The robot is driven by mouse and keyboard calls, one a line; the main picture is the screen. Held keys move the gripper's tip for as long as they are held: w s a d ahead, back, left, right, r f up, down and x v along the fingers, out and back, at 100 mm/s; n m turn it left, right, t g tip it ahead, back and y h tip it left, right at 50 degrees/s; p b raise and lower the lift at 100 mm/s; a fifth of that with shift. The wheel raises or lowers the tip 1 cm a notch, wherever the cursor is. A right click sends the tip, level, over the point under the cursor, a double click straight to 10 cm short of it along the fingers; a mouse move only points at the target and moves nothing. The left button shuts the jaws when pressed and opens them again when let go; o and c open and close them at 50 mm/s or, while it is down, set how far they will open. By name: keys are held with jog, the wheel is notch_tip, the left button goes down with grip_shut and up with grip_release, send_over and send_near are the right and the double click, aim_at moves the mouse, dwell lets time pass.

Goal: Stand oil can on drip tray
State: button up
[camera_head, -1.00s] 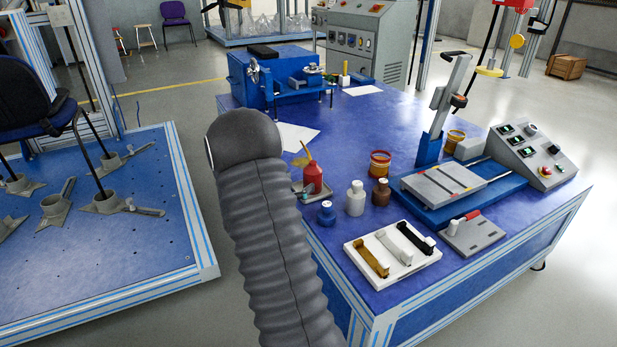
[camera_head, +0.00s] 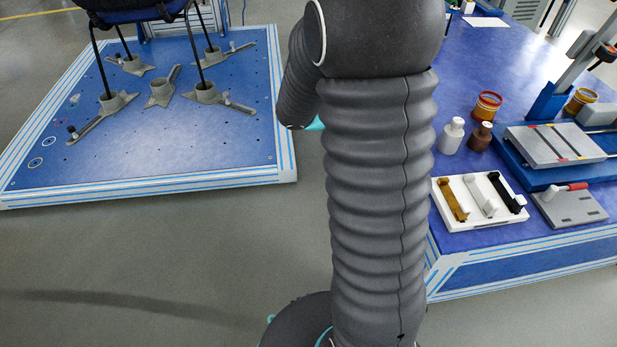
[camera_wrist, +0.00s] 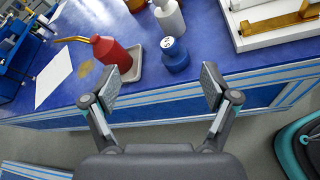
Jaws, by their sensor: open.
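The red oil can (camera_wrist: 110,52) with its brass spout stands upright in the wrist view. It appears to stand on the grey drip tray (camera_wrist: 134,66), at the blue table's edge, though its base is partly hidden behind my left finger. My gripper (camera_wrist: 160,85) is open and empty, its fingers spread in front of the table edge. The oil can lies beyond my left finger, apart from the jaws as far as I can tell. In the head view my arm hides the oil can, the drip tray and my gripper.
A blue weight-like bottle (camera_wrist: 174,54) stands right of the tray, near the edge. A white bottle (camera_head: 451,136) and brown bottle (camera_head: 480,137) stand behind. A white rack (camera_head: 482,221) holds several handled tools. A white sheet (camera_wrist: 54,77) lies at left. A blue platform (camera_head: 130,160) carries chair legs.

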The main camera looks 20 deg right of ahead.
jog(key=s+a+r+m+t+y+p, duration=0.1)
jog(key=s+a+r+m+t+y, duration=0.1)
jog(key=a, duration=0.7)
jog(key=s+a+r+m+t+y+p, duration=0.1)
jog(key=s+a+r+m+t+y, duration=0.2)
jog(key=s+a+y, duration=0.4)
jog(key=s+a+r+m+t+y+p, duration=0.1)
jog(key=s+a+r+m+y, duration=0.3)
jog(key=a, duration=0.7)
jog(key=shift+s+m+t+y, duration=0.5)
jog(key=shift+s+m+t, duration=0.4)
jog(key=shift+m, duration=0.4)
